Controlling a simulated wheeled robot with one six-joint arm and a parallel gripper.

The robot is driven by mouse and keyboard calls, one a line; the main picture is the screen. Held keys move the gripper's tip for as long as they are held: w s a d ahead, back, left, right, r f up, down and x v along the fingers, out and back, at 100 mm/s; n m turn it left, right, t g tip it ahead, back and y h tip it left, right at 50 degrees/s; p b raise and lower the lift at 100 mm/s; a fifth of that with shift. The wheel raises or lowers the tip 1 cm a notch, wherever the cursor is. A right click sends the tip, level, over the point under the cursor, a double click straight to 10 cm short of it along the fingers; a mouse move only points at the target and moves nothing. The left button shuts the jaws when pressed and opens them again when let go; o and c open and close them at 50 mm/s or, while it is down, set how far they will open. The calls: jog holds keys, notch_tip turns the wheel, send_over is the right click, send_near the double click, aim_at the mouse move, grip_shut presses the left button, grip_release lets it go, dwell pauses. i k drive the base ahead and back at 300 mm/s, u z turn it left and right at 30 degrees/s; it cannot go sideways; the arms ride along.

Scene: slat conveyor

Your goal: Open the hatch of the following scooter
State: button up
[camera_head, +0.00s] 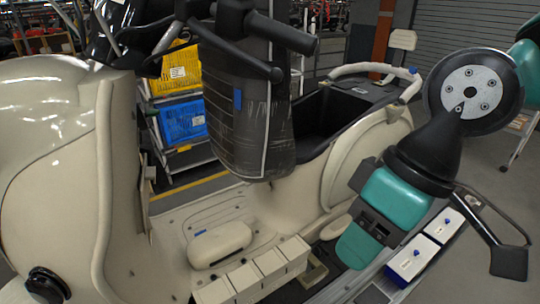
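A cream scooter (58,125) fills the left and middle of the head view, facing left. A long black seat (222,112) in clear wrap, with a blue tag, stands upright behind the handlebars. To its right, a dark open compartment (318,112) shows in the rear body, so the seat hatch appears raised. My teal and black arm comes in from the right. My gripper (362,240) points down and left, beside the scooter's lower rear. It looks apart from the seat.
White boxes (412,258) lie at the lower right, and cream blocks (265,272) lie at the footboard. Yellow (178,70) and blue (182,121) crates stand on a rack behind. A cream grab rail (375,68) rings the scooter's rear.

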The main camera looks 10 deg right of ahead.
aim_at(303, 146)
jog(key=u, duration=2.35)
jog(key=k, duration=1.15)
jog(key=z, duration=1.5)
jog(key=i, duration=1)
